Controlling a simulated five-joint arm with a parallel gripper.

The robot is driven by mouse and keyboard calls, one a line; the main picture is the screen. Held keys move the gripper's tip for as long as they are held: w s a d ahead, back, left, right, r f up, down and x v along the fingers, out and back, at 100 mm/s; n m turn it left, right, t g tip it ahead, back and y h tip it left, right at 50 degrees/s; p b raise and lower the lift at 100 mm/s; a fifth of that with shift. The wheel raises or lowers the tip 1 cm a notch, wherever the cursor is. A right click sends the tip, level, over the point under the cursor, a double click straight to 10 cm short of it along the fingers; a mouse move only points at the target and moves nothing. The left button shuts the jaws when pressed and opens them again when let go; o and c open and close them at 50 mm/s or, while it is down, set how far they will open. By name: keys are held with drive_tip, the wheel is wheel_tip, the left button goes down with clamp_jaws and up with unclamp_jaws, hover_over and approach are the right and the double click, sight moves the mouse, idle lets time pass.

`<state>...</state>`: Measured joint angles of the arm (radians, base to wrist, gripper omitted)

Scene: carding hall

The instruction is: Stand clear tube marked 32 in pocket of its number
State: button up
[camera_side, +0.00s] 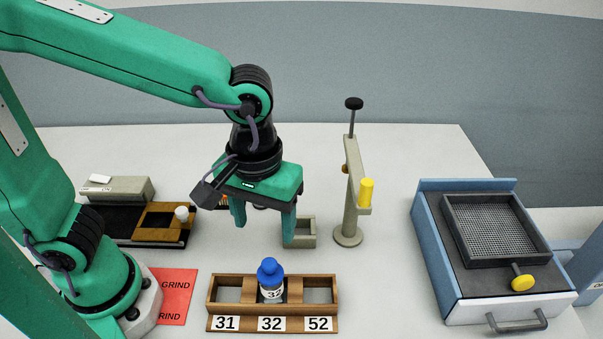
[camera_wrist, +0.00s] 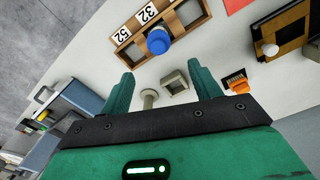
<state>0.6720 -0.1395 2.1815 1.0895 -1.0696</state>
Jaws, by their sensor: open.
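The clear tube marked 32 (camera_side: 271,289) with a blue cap (camera_side: 270,268) stands in the middle pocket of the wooden rack (camera_side: 222,311), above the label 32 (camera_side: 271,324). It looks upright. The pockets beside it, labelled 31 and 52, are empty. In the wrist view the blue cap (camera_wrist: 158,41) shows over the rack (camera_wrist: 194,20), and the cap hides most of the tube. My gripper (camera_side: 264,224) is open and empty, above the table behind the rack and apart from the tube. Its fingers (camera_wrist: 160,90) also show in the wrist view.
A grey post stand (camera_side: 350,237) with a yellow part is right of my gripper. A small grey open box (camera_side: 303,243) is by the right finger. A blue sieve machine (camera_side: 432,237) stands far right, a dark tray (camera_side: 122,232) left, a red GRIND sheet (camera_side: 176,290) front left.

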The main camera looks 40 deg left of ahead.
drive_tip(key=a+r+m+t, duration=0.2)
drive_tip(key=a, duration=0.7)
drive_tip(key=s+a+r+m+t, duration=0.1)
drive_tip(key=a+r+m+t, duration=0.1)
drive_tip(key=a, duration=0.7)
drive_tip(key=shift+a+r+m+t, duration=0.3)
drive_tip(key=shift+a+r+t, duration=0.1)
drive_tip(key=shift+t, duration=0.3)
